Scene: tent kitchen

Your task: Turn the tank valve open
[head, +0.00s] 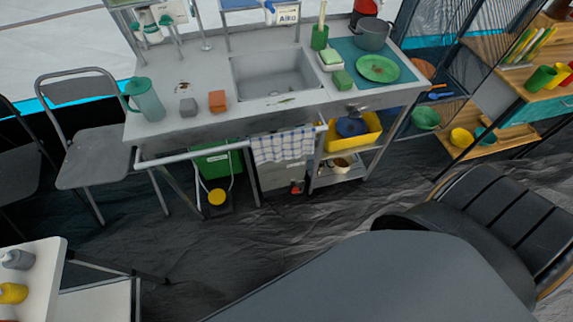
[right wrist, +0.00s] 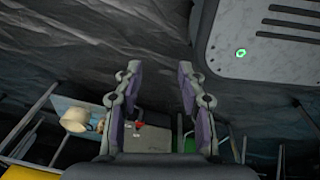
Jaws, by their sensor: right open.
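A grey tank (head: 282,172) stands under the sink counter, partly covered by a checked towel (head: 283,145). A small red part (head: 297,187), seemingly the valve, shows at its lower front; its exact shape is too small to tell. In the right wrist view the grey tank (right wrist: 148,140) and the red part (right wrist: 140,125) appear beyond my right gripper (right wrist: 158,78). That gripper is open and empty, with a clear gap between it and the tank. My left gripper is in neither view.
A towel rail (head: 215,153) runs along the counter front. Left of the tank are a green bin (head: 217,163) and a yellow disc (head: 217,197). To the right, shelves hold a yellow tub (head: 368,137) and a pot (head: 341,164). Dark floor (head: 290,230) before the counter is clear.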

